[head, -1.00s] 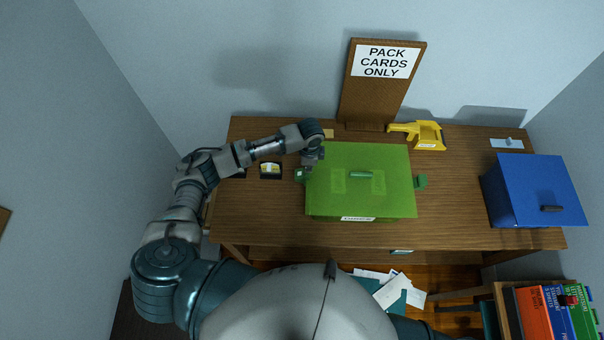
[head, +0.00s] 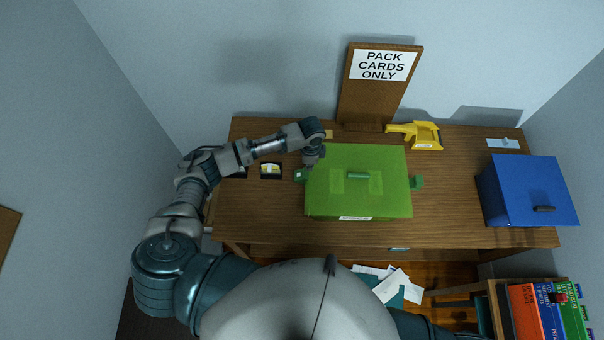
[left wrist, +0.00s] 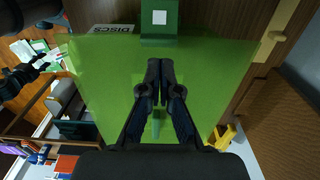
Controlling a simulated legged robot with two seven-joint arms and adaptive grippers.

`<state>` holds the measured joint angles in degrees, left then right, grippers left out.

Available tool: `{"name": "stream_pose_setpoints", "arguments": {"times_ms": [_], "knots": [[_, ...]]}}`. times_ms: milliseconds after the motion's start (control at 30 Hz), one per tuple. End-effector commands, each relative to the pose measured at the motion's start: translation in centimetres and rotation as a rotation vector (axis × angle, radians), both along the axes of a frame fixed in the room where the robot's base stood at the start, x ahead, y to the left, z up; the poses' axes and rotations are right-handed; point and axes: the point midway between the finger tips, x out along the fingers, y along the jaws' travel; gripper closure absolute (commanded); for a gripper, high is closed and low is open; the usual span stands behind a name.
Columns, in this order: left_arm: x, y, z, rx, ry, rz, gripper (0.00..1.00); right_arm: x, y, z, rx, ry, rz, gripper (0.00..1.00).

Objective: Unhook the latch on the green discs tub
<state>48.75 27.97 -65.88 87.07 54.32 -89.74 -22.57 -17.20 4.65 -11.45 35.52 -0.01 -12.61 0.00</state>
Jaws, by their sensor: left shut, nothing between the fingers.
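The green discs tub (head: 385,197) sits shut on the desk, with a handle (head: 358,175) on its lid. A green latch (head: 300,175) sticks out at its left side and another (head: 417,182) at its right side. My left gripper (head: 313,161) is over the lid's far left corner, close to the left latch. In the left wrist view, my left gripper (left wrist: 160,66) is shut and empty over the green lid (left wrist: 105,75). A latch with a white square (left wrist: 160,20) lies ahead of the fingertips. Contact cannot be told.
A wooden board with a sign (head: 385,66) and a yellow tool (head: 425,135) stand behind the tub. A blue box (head: 530,190) is at the desk's right end. A small dark item (head: 271,171) lies left of the latch. The desk front is clear.

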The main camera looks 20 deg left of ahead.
Motion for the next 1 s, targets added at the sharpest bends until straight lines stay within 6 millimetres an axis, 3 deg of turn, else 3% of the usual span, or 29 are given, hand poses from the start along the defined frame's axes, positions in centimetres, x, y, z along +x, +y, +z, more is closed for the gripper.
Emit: {"name": "stream_pose_setpoints", "arguments": {"times_ms": [67,500,1000], "knots": [[0.0,0.0,1.4,-0.001,0.0,0.0,1.0,0.1,0.0,1.5,0.0,-0.001,0.0,0.6],[-0.1,0.1,5.4,-0.001,-0.001,0.0,1.0,0.1,0.0,1.3,0.0,-0.001,0.0,0.6],[-0.1,0.0,5.6,0.0,0.0,0.0,1.0,0.1,0.2,1.3,0.002,-0.001,-0.001,0.6]]}}
